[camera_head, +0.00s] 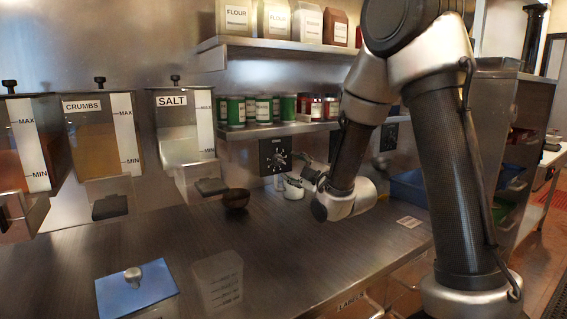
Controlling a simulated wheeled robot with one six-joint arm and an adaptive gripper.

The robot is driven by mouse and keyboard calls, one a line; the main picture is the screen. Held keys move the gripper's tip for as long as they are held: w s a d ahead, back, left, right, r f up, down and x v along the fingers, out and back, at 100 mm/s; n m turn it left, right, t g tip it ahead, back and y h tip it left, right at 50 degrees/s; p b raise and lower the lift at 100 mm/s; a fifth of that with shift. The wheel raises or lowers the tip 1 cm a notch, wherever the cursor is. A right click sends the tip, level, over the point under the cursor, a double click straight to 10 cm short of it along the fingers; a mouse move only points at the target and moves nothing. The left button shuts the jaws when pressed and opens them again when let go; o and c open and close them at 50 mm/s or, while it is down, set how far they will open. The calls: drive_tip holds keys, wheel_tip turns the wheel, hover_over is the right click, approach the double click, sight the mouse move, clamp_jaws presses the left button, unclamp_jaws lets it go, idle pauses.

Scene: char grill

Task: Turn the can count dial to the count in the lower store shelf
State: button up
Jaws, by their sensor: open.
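The can count dial (276,157) is a light knob on a black square panel on the back wall, below the lower store shelf (238,135). Its markings are too small to read. Several green cans (236,111) with pale labels stand on that shelf, with red cans (316,110) to their right. Cans further right may be hidden behind my arm. My gripper (296,168) is open, just right of the dial and close to it. I cannot tell whether it touches the knob. It looks empty.
Another black panel (389,137) is on the wall behind my arm. A clear measuring jug (217,281) and blue board (137,288) are in front. The middle counter is clear.

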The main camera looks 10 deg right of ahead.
sight(281, 162)
drive_tip(key=x, duration=0.7)
drive_tip(key=shift+w+a+f, duration=0.1)
drive_tip(key=shift+w+f, duration=0.05)
drive_tip(key=shift+w, duration=0.15)
drive_tip(key=c, duration=1)
